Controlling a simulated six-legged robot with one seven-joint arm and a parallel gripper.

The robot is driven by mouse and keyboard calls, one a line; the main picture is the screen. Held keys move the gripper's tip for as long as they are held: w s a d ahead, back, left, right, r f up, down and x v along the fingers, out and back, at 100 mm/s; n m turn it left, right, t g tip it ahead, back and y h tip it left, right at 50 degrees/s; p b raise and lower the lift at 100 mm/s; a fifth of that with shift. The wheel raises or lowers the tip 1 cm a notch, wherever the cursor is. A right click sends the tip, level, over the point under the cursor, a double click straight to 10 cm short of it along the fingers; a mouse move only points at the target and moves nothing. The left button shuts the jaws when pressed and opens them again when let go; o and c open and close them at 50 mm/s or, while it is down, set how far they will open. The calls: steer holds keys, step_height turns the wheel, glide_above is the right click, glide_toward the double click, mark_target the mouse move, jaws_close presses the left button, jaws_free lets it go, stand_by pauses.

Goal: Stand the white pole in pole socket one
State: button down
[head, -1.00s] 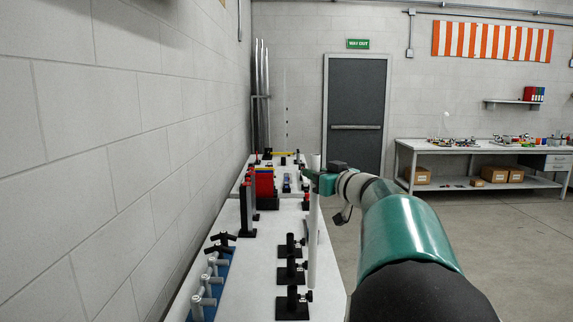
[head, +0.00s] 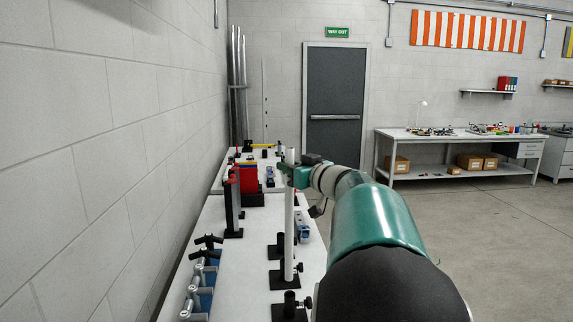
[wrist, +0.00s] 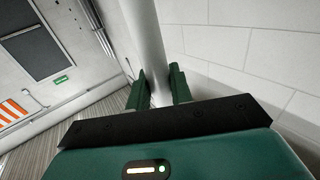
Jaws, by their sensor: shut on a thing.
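The white pole (head: 289,215) stands upright in the head view, and my gripper (head: 291,172) is shut on it near its top. In the wrist view the pole (wrist: 148,35) runs up between the two green fingers of my gripper (wrist: 159,90). Three black pole sockets on square bases stand in a row on the bench: a far one (head: 277,251), a middle one (head: 277,283) and a near one (head: 290,310). No socket number is readable.
The white bench (head: 238,285) runs along the block wall on the left. Grey posts with black handles (head: 205,262) stand on its left side. A black upright with red and blue parts (head: 233,205) stands farther back. Bare bench lies between.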

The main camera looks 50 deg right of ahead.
mark_target(292, 216)
steer(key=shift+s+f, duration=0.15)
steer(key=shift+f, duration=2)
steer(key=shift+s+a, duration=0.1)
steer(key=shift+f, duration=4.7)
steer(key=c, duration=1.2)
jaws_free()
steer(key=shift+o, duration=0.2)
